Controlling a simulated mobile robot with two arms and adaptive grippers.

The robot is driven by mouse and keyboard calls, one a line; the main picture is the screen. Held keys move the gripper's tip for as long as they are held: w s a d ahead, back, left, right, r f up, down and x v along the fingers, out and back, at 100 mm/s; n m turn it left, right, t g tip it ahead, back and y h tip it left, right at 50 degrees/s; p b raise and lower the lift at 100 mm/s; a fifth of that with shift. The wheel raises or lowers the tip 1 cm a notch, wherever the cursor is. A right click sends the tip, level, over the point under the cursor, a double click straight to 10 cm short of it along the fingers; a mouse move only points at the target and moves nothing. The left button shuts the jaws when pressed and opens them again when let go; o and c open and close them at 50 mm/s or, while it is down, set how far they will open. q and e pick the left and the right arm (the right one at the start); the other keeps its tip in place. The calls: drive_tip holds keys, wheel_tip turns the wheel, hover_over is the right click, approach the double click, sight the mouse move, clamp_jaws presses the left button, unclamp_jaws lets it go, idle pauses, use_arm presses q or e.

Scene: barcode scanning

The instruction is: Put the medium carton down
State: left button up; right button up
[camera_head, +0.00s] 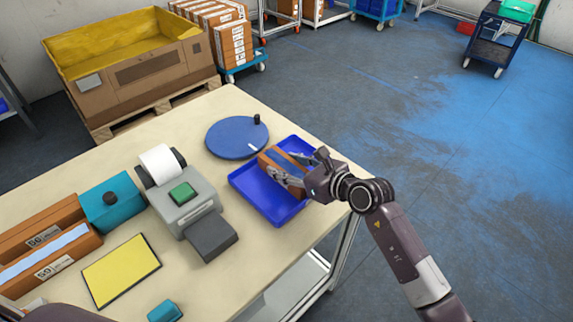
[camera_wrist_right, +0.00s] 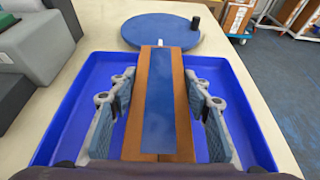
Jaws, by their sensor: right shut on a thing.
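The medium carton (camera_head: 270,164) is brown, with a blue band on its top face. It also shows in the right wrist view (camera_wrist_right: 159,105), its long side pointing away from me. My right gripper (camera_head: 292,168) is shut on the carton, with one finger on each long side in the right wrist view (camera_wrist_right: 160,112). The carton is over or in the blue tray (camera_head: 248,190); whether its underside touches the tray floor is hidden. The tray's raised rim surrounds the carton at the sides. My left gripper is not in view.
A round blue turntable (camera_head: 232,138) with a black knob stands just beyond the tray. A grey label printer (camera_head: 185,205) stands left of it, beside a teal box (camera_head: 112,203) and a yellow mat (camera_head: 121,270). The table's right edge is close to the tray.

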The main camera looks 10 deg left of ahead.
drive_tip(key=shift+r, duration=0.1)
drive_tip(key=o, duration=1.6)
drive_tip(key=shift+f, duration=0.2)
drive_tip(key=shift+o, duration=0.2)
drive_tip(key=shift+r, duration=0.2)
drive_tip(key=b+v, duration=0.1)
drive_tip(key=v, duration=1.1)
drive_tip(key=shift+f, duration=0.1)
